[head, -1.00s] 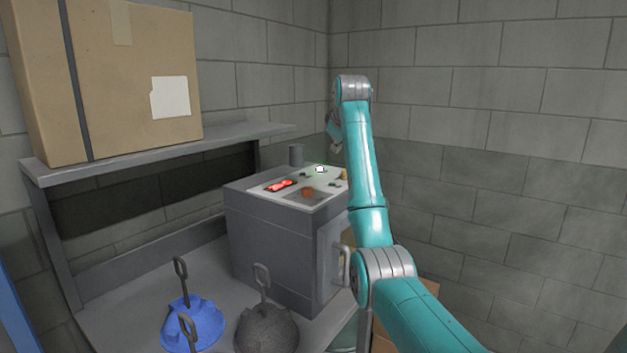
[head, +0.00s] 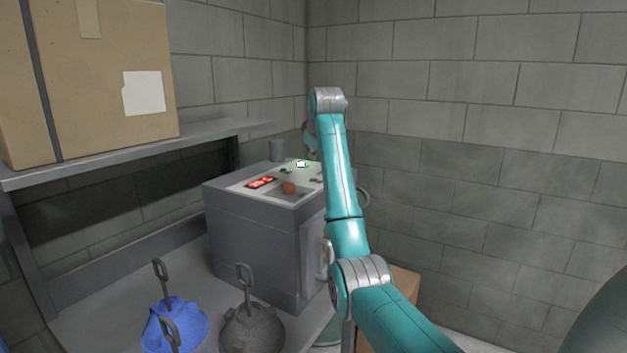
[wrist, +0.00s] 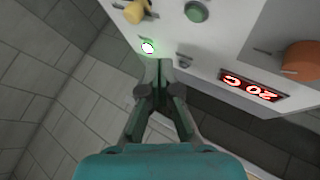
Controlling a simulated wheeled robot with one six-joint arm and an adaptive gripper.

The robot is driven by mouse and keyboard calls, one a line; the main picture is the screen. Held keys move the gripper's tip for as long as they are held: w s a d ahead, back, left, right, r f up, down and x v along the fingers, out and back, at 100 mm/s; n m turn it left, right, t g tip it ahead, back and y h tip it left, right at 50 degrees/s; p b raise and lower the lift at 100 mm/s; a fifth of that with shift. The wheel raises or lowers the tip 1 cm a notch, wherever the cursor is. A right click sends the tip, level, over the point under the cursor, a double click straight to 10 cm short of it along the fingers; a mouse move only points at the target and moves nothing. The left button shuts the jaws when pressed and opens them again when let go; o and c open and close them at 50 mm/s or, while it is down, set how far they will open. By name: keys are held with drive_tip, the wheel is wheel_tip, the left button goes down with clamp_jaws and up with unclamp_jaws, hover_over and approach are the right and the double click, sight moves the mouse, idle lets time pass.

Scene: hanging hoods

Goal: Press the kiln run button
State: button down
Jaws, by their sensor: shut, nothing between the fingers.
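The kiln (head: 255,245) is a grey box with a pale control panel on top. The panel holds a red lit display (wrist: 253,88) reading 20 C, an orange-brown knob (wrist: 300,60), a round green button (wrist: 196,11), a yellow knob (wrist: 132,11) and a small switch (wrist: 183,62). A bright white light with a green rim (wrist: 148,47) also shows in the head view (head: 301,163). No lettering is readable. My gripper (wrist: 159,70) is shut and empty, its tips near the white light and the switch; I cannot tell whether they touch the panel. In the head view my arm hides most of it.
A large cardboard box (head: 95,75) stands on a shelf (head: 150,150) at left. A blue hood (head: 180,325) and a dark grey hood (head: 252,330) with handles are in front of the kiln. Block walls close the corner behind.

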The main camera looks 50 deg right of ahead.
sight(313, 179)
drive_tip(key=shift+f, duration=2.25)
drive_tip(key=shift+f, duration=0.1)
drive_tip(key=shift+f, duration=0.35)
drive_tip(key=shift+f, duration=0.4)
idle(0.6)
drive_tip(key=shift+r, duration=0.85)
drive_tip(key=shift+r, duration=2.5)
